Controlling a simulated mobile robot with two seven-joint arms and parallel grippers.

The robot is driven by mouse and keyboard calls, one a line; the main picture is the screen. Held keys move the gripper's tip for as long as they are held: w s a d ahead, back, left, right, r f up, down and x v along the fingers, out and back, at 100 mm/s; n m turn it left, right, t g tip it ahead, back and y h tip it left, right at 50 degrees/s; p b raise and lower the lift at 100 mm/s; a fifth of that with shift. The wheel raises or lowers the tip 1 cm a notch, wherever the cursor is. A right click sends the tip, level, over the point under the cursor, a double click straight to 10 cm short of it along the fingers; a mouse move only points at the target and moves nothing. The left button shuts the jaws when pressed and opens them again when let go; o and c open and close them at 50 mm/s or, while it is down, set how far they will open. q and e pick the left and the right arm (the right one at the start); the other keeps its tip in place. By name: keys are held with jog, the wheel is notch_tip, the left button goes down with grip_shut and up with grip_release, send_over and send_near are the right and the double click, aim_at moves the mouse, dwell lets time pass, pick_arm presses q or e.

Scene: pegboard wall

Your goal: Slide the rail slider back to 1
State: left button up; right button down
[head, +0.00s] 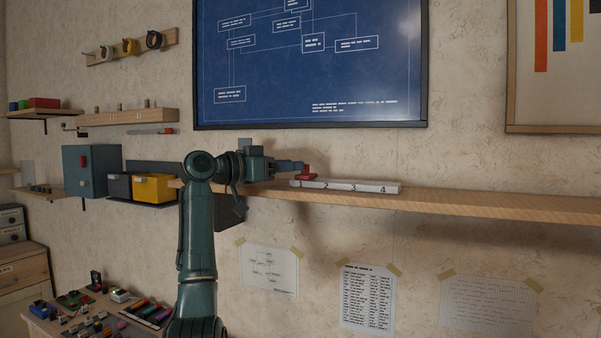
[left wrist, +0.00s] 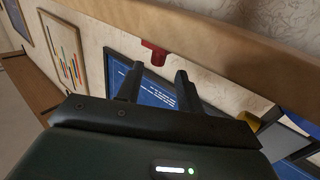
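The white rail (head: 345,187), marked 1 to 4, lies on a long wooden shelf. Its red slider (head: 307,173) stands at the left end, by the 1. My left gripper (head: 298,166) reaches in from the left at about the slider's height, its fingertips close to it. In the left wrist view the two fingers (left wrist: 159,70) are apart with nothing between them. The red slider (left wrist: 154,52) shows just beyond the tips, roughly in line with the gap; whether anything touches is unclear. My right gripper is not in view.
The wooden shelf (head: 480,204) runs on to the right and is bare there. A framed blueprint (head: 310,60) hangs above it. A yellow bin (head: 154,188) and a blue-grey box (head: 91,170) stand left of my arm. Papers are taped below the shelf.

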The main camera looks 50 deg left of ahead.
pick_arm(q)
jog(key=s+b, duration=0.2)
jog(key=s, duration=0.6)
jog(key=shift+s+a+b, duration=0.3)
jog(key=shift+s+a, duration=0.05)
jog(key=shift+s, duration=0.05)
